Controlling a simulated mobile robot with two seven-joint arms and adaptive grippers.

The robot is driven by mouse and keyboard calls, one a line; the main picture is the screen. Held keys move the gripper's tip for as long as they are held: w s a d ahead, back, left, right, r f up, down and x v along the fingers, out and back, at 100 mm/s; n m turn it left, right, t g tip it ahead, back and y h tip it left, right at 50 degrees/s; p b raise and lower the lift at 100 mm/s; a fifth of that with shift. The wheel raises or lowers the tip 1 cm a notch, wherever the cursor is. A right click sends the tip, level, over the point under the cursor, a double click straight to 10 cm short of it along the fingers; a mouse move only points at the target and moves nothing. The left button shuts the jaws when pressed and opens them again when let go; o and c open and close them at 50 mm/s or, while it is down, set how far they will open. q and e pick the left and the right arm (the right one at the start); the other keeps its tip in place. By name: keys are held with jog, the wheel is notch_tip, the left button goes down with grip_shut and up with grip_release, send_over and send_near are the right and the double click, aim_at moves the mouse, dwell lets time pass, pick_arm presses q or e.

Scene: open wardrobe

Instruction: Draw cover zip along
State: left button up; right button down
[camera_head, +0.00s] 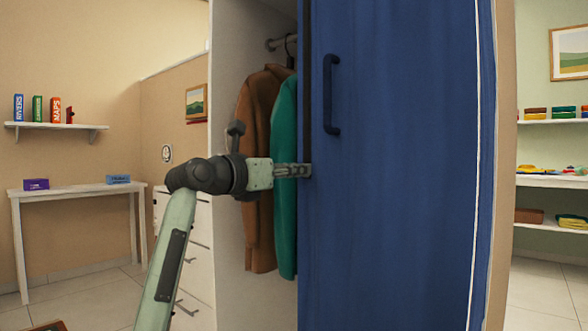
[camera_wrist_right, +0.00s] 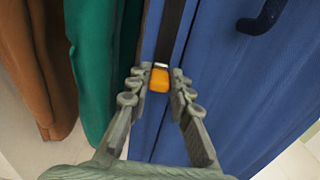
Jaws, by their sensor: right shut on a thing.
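A blue cover (camera_head: 400,200) hangs over the right part of the open wardrobe, and it also fills the right of the wrist view (camera_wrist_right: 235,85). A dark zip strip (camera_head: 307,80) runs down near its left edge. In the wrist view this strip (camera_wrist_right: 173,32) leads to an orange zip pull (camera_wrist_right: 159,79). My right gripper (camera_head: 306,170) is at the cover's left edge, shut on the pull, with a fingertip on each side of it (camera_wrist_right: 160,83). In the head view the pull is hidden by the fingers. My left gripper is not in view.
A dark handle (camera_head: 331,95) sticks out from the cover, above and right of my gripper. A brown coat (camera_head: 260,190) and a green coat (camera_head: 285,230) hang close behind my wrist. A white chest of drawers (camera_head: 195,240) stands left of the wardrobe.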

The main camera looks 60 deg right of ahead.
jog(key=shift+f, duration=0.35)
jog(key=c, duration=1.4)
grip_release()
jog(key=shift+o, duration=0.2)
jog(key=shift+r, duration=0.1)
jog(key=w+a, duration=0.1)
jog(key=a, duration=1.1)
jog(key=shift+w, duration=0.15)
